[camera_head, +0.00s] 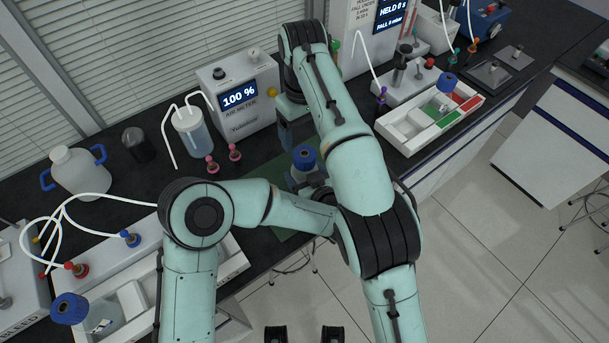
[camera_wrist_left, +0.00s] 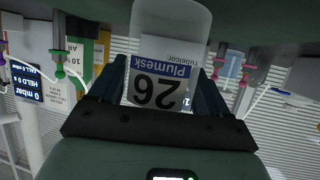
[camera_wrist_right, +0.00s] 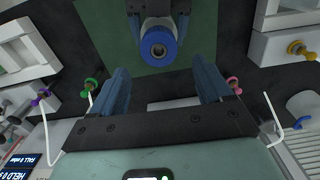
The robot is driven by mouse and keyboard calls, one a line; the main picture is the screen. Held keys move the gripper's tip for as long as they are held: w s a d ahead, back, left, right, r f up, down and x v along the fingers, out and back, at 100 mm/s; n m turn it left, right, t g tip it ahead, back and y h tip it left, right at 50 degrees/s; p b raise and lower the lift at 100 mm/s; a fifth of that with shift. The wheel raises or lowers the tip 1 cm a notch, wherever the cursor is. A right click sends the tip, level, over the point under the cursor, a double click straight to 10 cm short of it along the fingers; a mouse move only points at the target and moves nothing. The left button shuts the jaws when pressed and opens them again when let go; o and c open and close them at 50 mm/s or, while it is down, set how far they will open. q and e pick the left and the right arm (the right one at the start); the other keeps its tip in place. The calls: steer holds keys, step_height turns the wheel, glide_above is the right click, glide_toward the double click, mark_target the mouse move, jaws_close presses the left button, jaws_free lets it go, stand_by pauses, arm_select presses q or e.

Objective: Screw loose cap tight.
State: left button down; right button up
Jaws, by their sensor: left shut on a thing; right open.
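A bottle (camera_wrist_left: 165,75) with a white label reading "Plumesk 26" stands between the fingers of my left gripper (camera_wrist_left: 160,95), which is shut on its body. A blue cap (camera_head: 304,157) sits on the bottle's top; the right wrist view shows the same cap (camera_wrist_right: 158,47) from above, with a dark round centre. I cannot tell how tight it is. My right gripper (camera_head: 288,140) is open and empty. Its fingers point down, behind the cap in the head view and apart from it. The left fingertips are largely hidden by my arms in the head view.
A green mat (camera_wrist_right: 120,35) lies below the bottle. An airmeter box (camera_head: 240,95) reading 100 % and a clear container (camera_head: 190,132) stand behind. A white tray (camera_head: 408,136) is at the right. Another blue-capped item (camera_head: 69,308) is at the lower left.

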mark_target(303, 154)
stand_by(0.4)
steer(key=shift+f, duration=3.95)
steer(key=c, duration=1)
steer(key=o, duration=1.2)
